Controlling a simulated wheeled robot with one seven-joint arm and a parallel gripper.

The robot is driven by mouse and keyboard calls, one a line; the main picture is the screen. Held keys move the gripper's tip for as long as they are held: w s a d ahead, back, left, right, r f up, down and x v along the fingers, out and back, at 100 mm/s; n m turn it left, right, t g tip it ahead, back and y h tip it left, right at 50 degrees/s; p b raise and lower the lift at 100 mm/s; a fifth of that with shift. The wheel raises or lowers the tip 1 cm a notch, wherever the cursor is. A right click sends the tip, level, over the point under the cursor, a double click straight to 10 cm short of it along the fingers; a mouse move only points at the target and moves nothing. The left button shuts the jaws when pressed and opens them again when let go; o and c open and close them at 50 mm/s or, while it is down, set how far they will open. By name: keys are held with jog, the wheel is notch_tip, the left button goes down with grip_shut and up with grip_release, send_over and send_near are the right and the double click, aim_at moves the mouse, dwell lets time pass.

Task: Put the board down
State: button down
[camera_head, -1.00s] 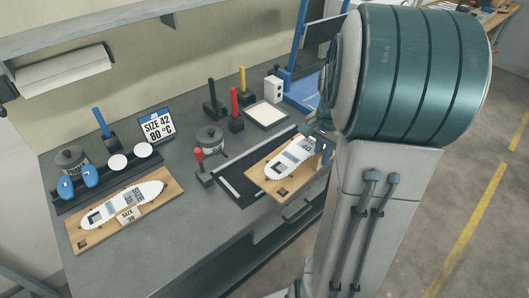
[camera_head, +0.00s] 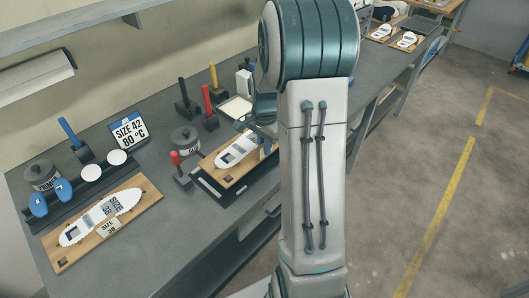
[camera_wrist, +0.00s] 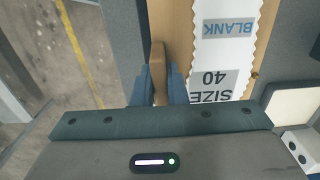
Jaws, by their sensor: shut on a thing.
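The board (camera_head: 220,173) is a tan wooden plate with a white insole shape on it, at the middle of the bench in the head view. In the wrist view the board (camera_wrist: 180,35) shows a white sheet labelled "SIZE 40" and "BLANK". My gripper (camera_wrist: 158,85) is shut on a narrow wooden part at the board's edge. In the head view my gripper (camera_head: 266,138) is at the board's right end, partly hidden by my arm. The board lies over a black tray (camera_head: 222,193); I cannot tell whether they touch.
A red-knobbed stand (camera_head: 182,178) is close to the held board's left. A grey can (camera_head: 185,140), upright tools (camera_head: 208,105) and a white tray (camera_head: 236,108) stand behind.

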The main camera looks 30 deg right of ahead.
jog(key=shift+f, duration=1.85)
jog(key=shift+f, duration=0.2)
jog(key=c, duration=1.5)
grip_release()
jog(key=shift+o, duration=0.2)
jog(key=shift+r, duration=0.1)
jog(key=shift+r, duration=0.1)
